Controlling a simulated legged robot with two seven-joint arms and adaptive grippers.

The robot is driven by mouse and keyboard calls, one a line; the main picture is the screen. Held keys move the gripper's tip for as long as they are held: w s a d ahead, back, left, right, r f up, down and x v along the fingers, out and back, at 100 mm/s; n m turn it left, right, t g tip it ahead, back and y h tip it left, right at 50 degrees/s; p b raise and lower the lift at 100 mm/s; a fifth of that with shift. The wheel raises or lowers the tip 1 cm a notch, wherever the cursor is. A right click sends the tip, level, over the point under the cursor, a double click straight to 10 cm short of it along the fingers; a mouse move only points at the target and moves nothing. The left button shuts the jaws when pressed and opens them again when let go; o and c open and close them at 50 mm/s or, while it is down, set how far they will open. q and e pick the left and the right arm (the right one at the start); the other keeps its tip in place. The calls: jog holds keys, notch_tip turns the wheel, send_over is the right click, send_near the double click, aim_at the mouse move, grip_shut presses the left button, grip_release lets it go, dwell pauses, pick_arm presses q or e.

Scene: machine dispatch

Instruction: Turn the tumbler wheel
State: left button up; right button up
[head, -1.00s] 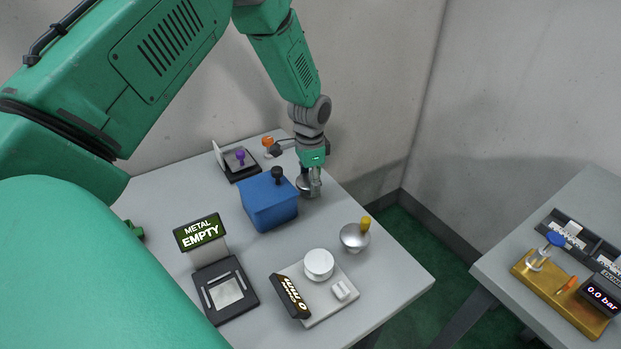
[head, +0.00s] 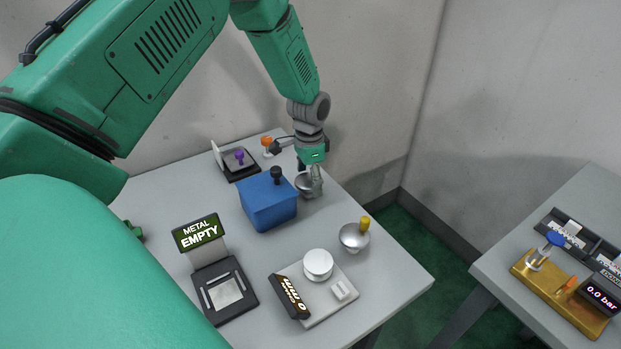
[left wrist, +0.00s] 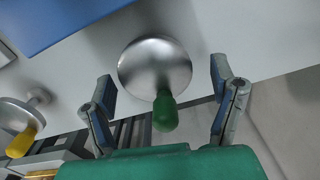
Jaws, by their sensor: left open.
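A round silver metal wheel with a green handle (left wrist: 165,112) shows in the left wrist view; its disc (left wrist: 152,62) is beside a blue box. In the head view this wheel (head: 303,185) is at the right side of the blue box (head: 268,205), partly hidden by my gripper. My left gripper (head: 315,186) is open above it. In the left wrist view my left gripper (left wrist: 162,80) has one finger on each side of the wheel, and the green handle is between the fingers, apart from both. My right gripper is not in view.
A second silver wheel with a yellow handle (head: 354,236) is nearer the table's right edge. A white dial plate (head: 342,292) and a black tray with a "METAL EMPTY" sign (head: 201,232) stand in front. Purple (head: 240,155) and orange (head: 267,143) knobs are behind. Another table (head: 600,220) is at right.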

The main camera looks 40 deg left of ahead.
aim_at(310, 178)
pick_arm(q)
notch_tip(310, 178, up, 12)
jog(key=shift+f, duration=0.25)
jog(key=shift+w, duration=0.1)
dwell(0.5)
